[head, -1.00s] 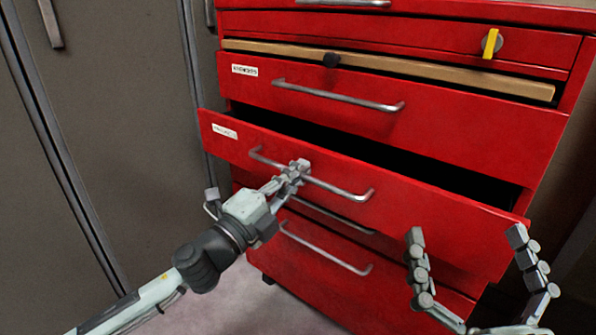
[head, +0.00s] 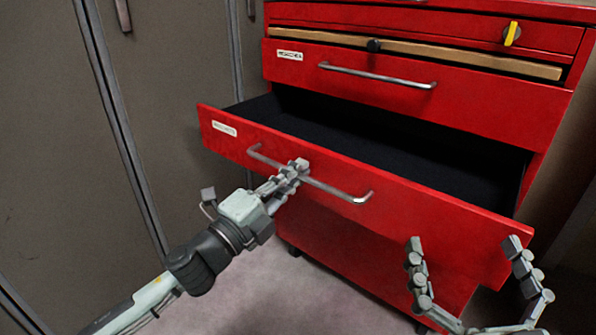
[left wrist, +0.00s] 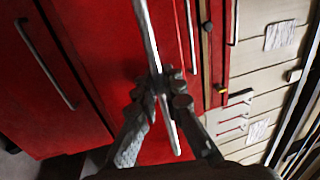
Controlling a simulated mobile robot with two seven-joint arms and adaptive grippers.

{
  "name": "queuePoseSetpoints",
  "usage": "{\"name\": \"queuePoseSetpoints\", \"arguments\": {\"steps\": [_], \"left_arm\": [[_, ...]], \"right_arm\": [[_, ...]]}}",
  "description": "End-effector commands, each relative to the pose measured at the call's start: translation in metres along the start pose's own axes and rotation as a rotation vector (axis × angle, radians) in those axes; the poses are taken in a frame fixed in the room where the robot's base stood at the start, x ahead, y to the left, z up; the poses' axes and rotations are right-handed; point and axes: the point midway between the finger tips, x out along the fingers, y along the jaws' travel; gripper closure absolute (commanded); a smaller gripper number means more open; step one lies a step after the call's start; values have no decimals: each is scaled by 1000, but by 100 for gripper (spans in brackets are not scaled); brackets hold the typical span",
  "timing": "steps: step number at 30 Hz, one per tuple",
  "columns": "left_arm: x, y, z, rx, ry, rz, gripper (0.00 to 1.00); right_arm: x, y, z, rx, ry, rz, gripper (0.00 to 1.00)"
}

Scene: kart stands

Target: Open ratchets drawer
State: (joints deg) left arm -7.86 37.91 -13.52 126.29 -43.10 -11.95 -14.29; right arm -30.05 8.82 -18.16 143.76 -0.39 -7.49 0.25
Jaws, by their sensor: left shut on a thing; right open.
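The labelled red drawer (head: 400,209) is pulled well out of the red tool cabinet, and its dark, empty-looking inside shows in the head view. The label text is too blurred to read. My left gripper (head: 294,174) is shut on the drawer's metal bar handle (head: 335,190), left of the handle's middle. The left wrist view shows the fingers (left wrist: 163,95) closed around the bar handle (left wrist: 150,45). My right gripper (head: 465,250) is open and empty, in front of the drawer's right end.
Another labelled drawer (head: 440,103) above is shut. Grey lockers (head: 180,90) stand to the left. The floor (head: 250,285) below the left arm is clear.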

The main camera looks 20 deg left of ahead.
Motion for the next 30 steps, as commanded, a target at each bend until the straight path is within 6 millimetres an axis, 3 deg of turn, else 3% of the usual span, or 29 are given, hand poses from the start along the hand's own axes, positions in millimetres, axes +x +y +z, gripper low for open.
{"name": "queuePoseSetpoints", "arguments": {"steps": [11, 12, 14, 25, 30], "left_arm": [[-1, 0, -1, -1, 2, 0, 100], [-1, 0, -1, -1, 2, 0, 89], [-1, 0, -1, -1, 2, 0, 82], [-4, 0, 0, -1, 0, 0, 82], [-23, 2, -1, -6, -1, 3, 82]], "right_arm": [[0, 0, -1, 0, 3, 0, 0], [0, 0, -1, 0, 3, 0, 0], [0, 0, -1, 0, 4, 0, 0], [1, -1, -1, 5, 7, 1, 0], [1, 0, -1, 3, 5, 1, 0]]}}
